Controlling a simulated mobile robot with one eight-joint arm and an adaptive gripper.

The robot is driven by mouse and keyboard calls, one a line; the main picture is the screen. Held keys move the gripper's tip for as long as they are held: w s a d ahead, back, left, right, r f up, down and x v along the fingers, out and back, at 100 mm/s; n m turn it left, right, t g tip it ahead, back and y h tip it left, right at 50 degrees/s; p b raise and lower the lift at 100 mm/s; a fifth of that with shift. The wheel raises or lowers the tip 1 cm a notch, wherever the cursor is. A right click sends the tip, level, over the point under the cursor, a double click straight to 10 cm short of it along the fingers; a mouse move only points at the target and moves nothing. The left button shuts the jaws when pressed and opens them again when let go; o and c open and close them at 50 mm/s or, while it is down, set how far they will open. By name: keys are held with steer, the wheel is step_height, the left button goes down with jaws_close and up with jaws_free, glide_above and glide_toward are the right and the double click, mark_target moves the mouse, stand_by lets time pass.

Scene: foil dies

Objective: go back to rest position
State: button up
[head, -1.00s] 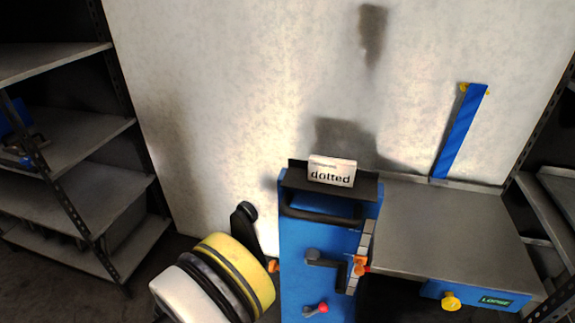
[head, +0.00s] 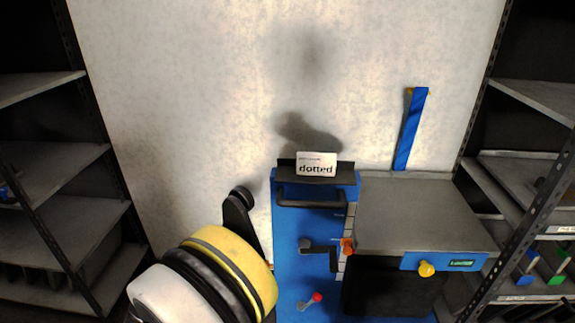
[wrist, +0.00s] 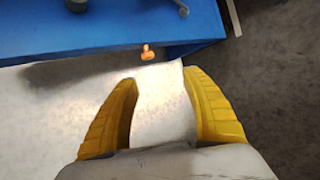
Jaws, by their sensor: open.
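My gripper (wrist: 160,82) shows in the wrist view with its two yellow fingers spread apart. A pale surface with a clear right edge shows between the fingers; I cannot tell whether it is the wall or a loose sheet. No grip on it is visible. My gripper is not discernible in the head view.
A grey worktop (head: 415,210) with a yellow knob (head: 426,269) adjoins the machine at right. A blue strip (head: 411,130) is on the pale wall (head: 190,90) behind. Shelving stands at left (head: 60,165) and right (head: 535,100). Dark floor (wrist: 265,90) shows in the wrist view.

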steer(key=w+d+r+m+g+y, duration=0.25)
steer(key=d+r+m, duration=0.25)
steer(key=d+r, duration=1.3)
steer(key=s+d+r+m+y, duration=0.1)
steer(key=s+d+r+m, duration=0.1)
steer(key=s+d, duration=0.3)
steer(key=s+d+r+m+y, duration=0.1)
steer(key=s+d+r+m, duration=0.1)
steer(key=s+d+m, duration=0.2)
steer(key=s+d+r+m+t+y, duration=0.1)
steer(key=s+d+r+m, duration=0.1)
steer(key=s+d, duration=0.6)
steer(key=shift+s+d+r+m, duration=0.15)
steer(key=shift+d+r+m, duration=0.2)
steer(key=shift+d, duration=0.55)
